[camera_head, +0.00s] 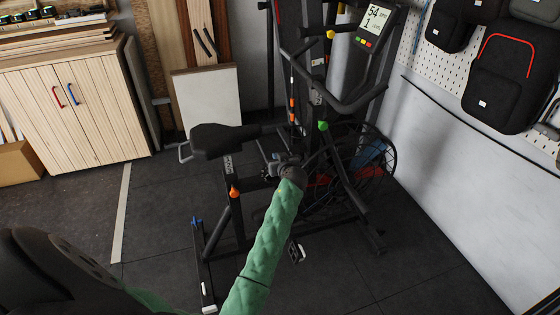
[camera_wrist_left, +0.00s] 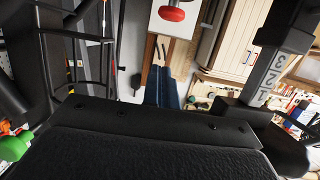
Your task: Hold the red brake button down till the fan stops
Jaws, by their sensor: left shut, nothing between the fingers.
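The fan (camera_head: 378,165) is the dark caged wheel at the front of an exercise bike. I cannot tell from this single moment whether it turns. My left gripper (camera_head: 279,165) is shut and empty at the middle of the bike frame, right of the seat post and left of the fan. A round red knob, which looks like the brake button (camera_wrist_left: 172,13), shows at the top of the left wrist view. I cannot make it out in the head view, around the gripper. I cannot tell whether anything touches it. My right gripper is not in view.
The bike's saddle (camera_head: 222,139) lies left of my left gripper. A green knob (camera_head: 323,126) and handlebars rise behind it. A lit console (camera_head: 376,21) tops the bike. A wooden cabinet (camera_head: 75,110) stands at the left. Dark floor (camera_head: 160,210) is clear left of the bike.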

